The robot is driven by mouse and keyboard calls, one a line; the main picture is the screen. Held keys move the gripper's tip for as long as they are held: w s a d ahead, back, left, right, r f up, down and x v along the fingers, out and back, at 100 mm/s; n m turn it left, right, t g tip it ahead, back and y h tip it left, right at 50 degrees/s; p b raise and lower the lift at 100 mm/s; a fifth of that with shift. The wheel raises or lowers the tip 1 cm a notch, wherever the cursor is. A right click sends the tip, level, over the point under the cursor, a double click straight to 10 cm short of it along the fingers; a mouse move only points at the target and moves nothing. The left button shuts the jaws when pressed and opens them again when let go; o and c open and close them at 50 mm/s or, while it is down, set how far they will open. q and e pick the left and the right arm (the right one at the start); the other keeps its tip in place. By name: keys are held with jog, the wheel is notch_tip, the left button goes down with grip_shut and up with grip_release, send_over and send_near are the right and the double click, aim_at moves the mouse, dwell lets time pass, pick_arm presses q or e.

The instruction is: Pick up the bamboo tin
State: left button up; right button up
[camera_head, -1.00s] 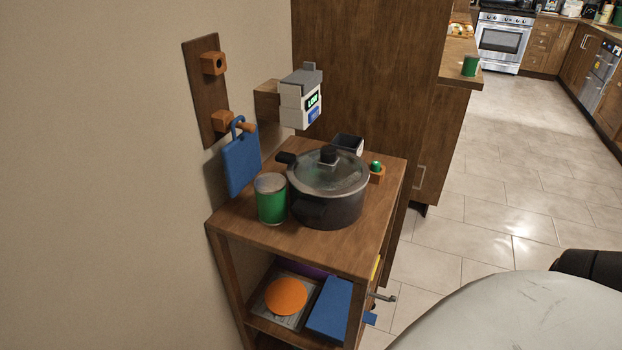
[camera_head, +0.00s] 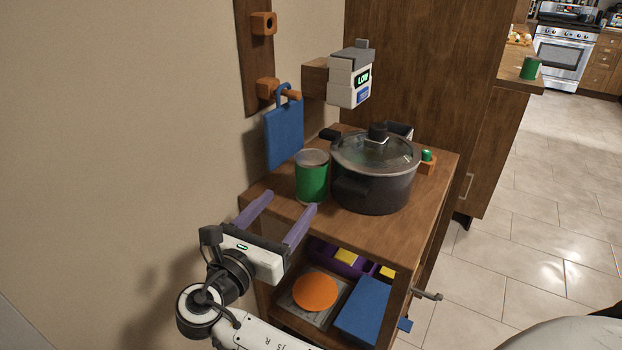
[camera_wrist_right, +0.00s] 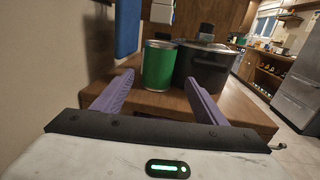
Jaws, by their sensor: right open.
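A green tin (camera_head: 312,182) with a grey metal lid stands upright on the top of a small wooden cart, left of a pot; no bamboo label can be made out. My right gripper (camera_head: 284,205) is at the cart's near left edge, its two purple fingers spread and empty, pointing towards the tin. In the right wrist view the tin (camera_wrist_right: 159,62) stands ahead between the fingers, apart from them. A second green tin (camera_head: 530,67) stands on a far counter at the right. My left gripper is not in view.
A dark pot (camera_head: 373,178) with a glass lid stands close to the tin's right. A blue board (camera_head: 285,133) hangs from a wall peg behind left. A white device (camera_head: 349,78) is mounted above the cart top (camera_head: 420,190). The lower shelf holds an orange disc (camera_head: 315,292) and blue box (camera_head: 362,310).

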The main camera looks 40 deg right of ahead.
aim_at(304, 180)
jog(key=x, duration=1)
jog(key=shift+r, duration=0.1)
jog(key=shift+a+r, duration=0.1)
jog(key=c, duration=1.3)
jog(key=shift+w+r, duration=0.1)
pick_arm(q)
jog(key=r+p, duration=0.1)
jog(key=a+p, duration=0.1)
jog(key=p, duration=0.1)
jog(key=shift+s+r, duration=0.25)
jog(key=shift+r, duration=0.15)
pick_arm(e)
notch_tip(304, 180, up, 28)
jog(key=shift+f, duration=0.15)
